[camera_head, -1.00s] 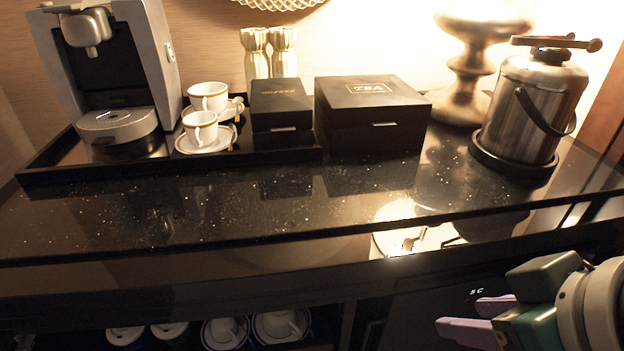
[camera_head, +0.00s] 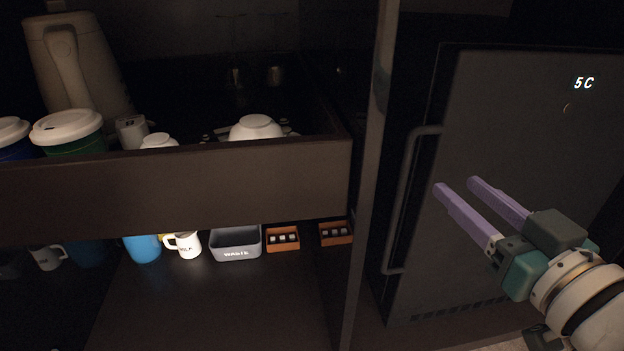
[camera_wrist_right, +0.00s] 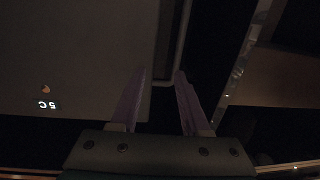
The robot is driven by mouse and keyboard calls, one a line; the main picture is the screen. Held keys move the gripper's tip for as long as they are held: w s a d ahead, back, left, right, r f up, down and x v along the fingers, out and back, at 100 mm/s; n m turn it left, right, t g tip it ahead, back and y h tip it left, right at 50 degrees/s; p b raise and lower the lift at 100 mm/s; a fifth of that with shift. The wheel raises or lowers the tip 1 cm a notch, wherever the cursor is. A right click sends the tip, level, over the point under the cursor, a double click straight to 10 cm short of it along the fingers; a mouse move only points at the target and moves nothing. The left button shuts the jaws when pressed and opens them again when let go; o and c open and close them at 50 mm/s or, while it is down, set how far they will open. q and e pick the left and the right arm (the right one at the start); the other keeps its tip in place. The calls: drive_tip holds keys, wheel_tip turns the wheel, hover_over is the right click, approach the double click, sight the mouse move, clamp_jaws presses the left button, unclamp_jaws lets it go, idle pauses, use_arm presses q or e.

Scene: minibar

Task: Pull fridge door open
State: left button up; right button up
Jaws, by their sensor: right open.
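The fridge door (camera_head: 530,130) is a dark flat panel at the right of the head view, shut, with a lit "5C" readout near its top. Its long bar handle (camera_head: 401,200) runs down the door's left side. In the right wrist view the door (camera_wrist_right: 70,60) fills the upper left, and the handle (camera_wrist_right: 177,50) lies beyond the fingers. My right gripper (camera_head: 455,184) is open and empty in front of the door, to the right of the handle and apart from it. Its purple fingers also show in the wrist view (camera_wrist_right: 158,78). My left gripper is not in view.
A dark upright cabinet panel (camera_head: 368,180) stands just left of the handle. Left of it, a drawer (camera_head: 180,190) holds lidded cups and white cups. The shelf below holds mugs, a grey waste bin (camera_head: 236,243) and small brown boxes (camera_head: 283,238).

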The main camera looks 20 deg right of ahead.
drive_tip(key=y+b, duration=0.2)
drive_tip(key=b, duration=0.2)
approach(401, 200)
drive_tip(key=w+n, duration=0.1)
drive_tip(key=shift+t, duration=0.4)
drive_tip(key=w+b, duration=0.1)
drive_tip(key=w, duration=0.2)
drive_tip(key=w+b, duration=0.1)
drive_tip(key=w, duration=0.2)
drive_tip(key=w+b, duration=0.1)
drive_tip(key=w, duration=0.2)
drive_tip(key=shift+w+d+f, duration=0.3)
drive_tip(key=shift+w+d, duration=0.05)
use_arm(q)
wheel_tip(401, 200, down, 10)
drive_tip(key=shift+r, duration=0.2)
use_arm(e)
clamp_jaws()
